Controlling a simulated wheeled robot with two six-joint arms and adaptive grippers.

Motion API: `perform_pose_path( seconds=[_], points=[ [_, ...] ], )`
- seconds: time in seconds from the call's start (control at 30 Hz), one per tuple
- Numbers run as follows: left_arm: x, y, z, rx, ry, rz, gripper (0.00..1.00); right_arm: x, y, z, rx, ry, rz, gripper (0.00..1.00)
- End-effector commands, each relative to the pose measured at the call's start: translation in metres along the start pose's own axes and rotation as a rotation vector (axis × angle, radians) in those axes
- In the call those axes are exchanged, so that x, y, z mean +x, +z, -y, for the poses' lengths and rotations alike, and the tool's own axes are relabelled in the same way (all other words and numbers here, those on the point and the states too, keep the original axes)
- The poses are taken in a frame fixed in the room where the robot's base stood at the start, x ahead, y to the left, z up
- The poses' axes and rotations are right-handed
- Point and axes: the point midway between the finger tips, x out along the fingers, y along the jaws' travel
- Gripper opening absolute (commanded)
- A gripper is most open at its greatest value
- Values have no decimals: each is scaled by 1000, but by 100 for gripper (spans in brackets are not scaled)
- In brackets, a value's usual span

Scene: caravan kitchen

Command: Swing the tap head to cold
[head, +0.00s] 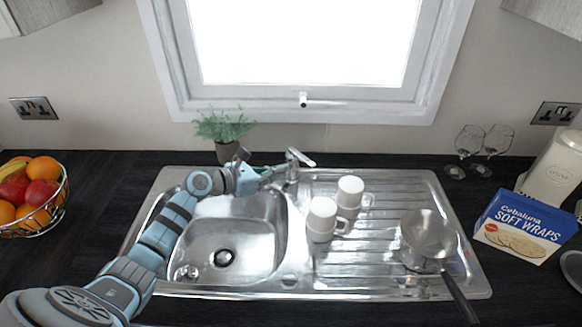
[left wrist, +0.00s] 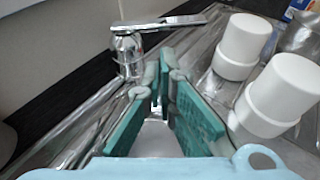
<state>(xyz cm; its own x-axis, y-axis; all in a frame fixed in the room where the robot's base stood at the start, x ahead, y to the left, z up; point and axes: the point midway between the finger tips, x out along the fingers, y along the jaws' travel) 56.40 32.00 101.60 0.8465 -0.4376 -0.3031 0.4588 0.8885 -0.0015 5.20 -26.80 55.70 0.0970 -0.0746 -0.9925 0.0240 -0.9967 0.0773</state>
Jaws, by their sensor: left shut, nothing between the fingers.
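The chrome tap (head: 292,172) stands at the back edge of the sink, between the basin and the drainer. Its lever head (head: 302,157) points to the right and slightly towards me. In the left wrist view the tap body (left wrist: 128,55) is upright and the lever (left wrist: 165,23) reaches right across its top. My left gripper (head: 280,170) comes in from the left, close beside the tap. Its teal fingers (left wrist: 164,68) are shut with nothing between them; the tips are near the tap body, below the lever. I cannot tell whether they touch it. My right gripper is out of view.
Two white mugs (head: 322,218) stand upside down on the drainer (head: 378,262), right of the tap. A saucepan (head: 428,236) lies further right. A potted plant (head: 226,130) stands behind the basin. The window (head: 306,101) is behind the tap.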

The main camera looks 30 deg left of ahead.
Motion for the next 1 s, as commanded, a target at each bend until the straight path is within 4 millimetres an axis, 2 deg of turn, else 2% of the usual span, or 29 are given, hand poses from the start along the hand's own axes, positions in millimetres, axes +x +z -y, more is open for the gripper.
perform_pose_path(
  seconds=[0.1,0.23,0.6,0.8,1.0],
  points=[
    [20,7,0,-2,-1,4,0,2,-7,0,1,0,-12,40],
    [32,11,-1,-1,2,2,0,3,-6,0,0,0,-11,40],
    [37,12,0,0,0,1,0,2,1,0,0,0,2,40],
    [50,21,6,-2,-2,2,0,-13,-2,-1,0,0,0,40],
    [52,18,6,1,-3,2,0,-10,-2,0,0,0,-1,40]
  ],
)
